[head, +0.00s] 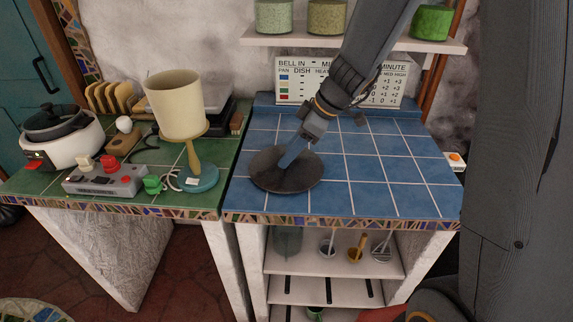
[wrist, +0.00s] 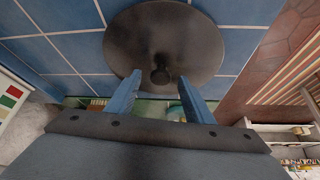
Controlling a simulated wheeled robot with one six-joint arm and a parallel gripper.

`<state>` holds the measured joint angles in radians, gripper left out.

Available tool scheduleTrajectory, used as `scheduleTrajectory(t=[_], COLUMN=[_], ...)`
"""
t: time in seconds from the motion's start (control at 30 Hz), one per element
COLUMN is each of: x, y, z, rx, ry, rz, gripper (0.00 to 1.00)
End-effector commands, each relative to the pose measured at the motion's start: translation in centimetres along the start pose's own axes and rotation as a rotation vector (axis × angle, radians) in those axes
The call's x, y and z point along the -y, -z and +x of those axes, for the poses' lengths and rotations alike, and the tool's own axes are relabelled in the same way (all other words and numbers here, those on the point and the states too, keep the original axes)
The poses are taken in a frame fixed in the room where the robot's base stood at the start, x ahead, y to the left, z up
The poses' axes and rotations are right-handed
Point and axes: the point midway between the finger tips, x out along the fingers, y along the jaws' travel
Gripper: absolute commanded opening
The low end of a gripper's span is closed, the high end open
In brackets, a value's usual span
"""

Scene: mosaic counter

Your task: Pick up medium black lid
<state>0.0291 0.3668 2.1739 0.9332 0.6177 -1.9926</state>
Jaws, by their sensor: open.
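The black lid (head: 268,172) is a flat dark round disc lying on the blue tiled counter, near its left front. In the wrist view the lid (wrist: 165,35) shows a round knob (wrist: 160,75) at its middle. My gripper (head: 290,158) is over the lid. In the wrist view my gripper (wrist: 158,88) has its two blue fingers apart, one on each side of the knob's near side. Nothing is held. The head view hides part of the lid and its knob behind the gripper.
The green counter (head: 45,185) on the left holds a lamp (head: 178,105), a grey control box (head: 105,180) and a white cooker (head: 65,140) with a dark lidded pan on top. A printed board (head: 295,82) stands behind the blue counter (head: 390,170), whose right side is clear.

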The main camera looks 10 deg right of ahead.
Motion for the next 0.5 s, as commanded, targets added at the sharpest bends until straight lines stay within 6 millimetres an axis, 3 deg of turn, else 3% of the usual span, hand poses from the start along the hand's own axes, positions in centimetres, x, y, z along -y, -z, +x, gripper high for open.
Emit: scheduleTrajectory(t=[0.3,0.5], x=[0.08,0.09], y=[0.05,0.05], z=[0.54,0.53], rx=[0.0,0.001], ry=[0.001,0.001], rz=[-0.001,-0.002], gripper=[0.47,0.15])
